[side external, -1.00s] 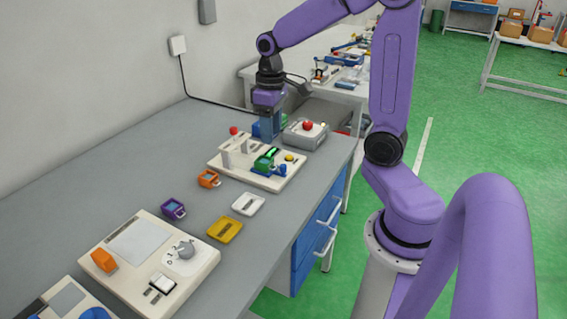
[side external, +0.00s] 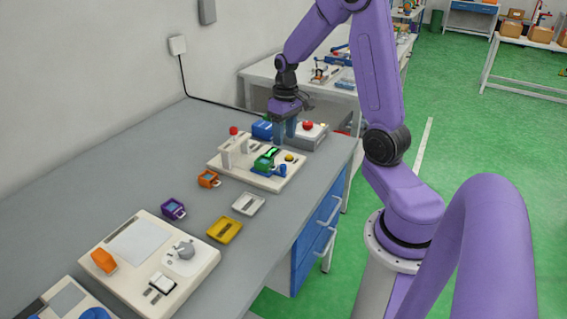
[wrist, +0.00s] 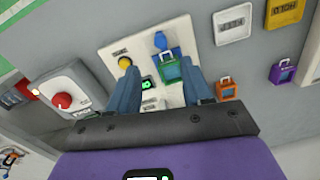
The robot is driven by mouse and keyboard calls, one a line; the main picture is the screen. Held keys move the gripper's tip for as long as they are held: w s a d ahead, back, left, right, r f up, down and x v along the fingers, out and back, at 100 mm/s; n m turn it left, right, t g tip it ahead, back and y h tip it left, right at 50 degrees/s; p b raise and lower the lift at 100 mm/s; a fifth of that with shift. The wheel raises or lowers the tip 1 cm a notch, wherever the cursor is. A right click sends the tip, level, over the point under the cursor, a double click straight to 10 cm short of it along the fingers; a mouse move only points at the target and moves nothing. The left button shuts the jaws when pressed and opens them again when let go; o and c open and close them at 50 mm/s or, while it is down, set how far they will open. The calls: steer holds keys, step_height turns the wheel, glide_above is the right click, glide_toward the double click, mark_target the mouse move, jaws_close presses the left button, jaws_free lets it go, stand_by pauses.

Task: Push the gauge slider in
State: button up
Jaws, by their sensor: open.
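A white fixture board (side external: 222,164) sits on the grey bench, carrying a green block (side external: 265,158), a yellow button (side external: 289,157), a lever with a red ball (side external: 233,131) and a blue slider-like part (side external: 283,171) at its near edge. In the wrist view the blue part (wrist: 160,40) lies just beyond the green block (wrist: 171,72). I cannot tell for certain that the blue part is the gauge slider. My gripper (side external: 285,140) is open and empty above the board's far edge, pointing down.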

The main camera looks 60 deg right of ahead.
mark_target(283, 165)
steer(key=f, duration=1)
steer(key=shift+a+f, duration=0.15)
steer(key=shift+a, duration=0.05)
steer(key=shift+c, duration=0.4)
steer(key=shift+w, duration=0.1)
jaws_close()
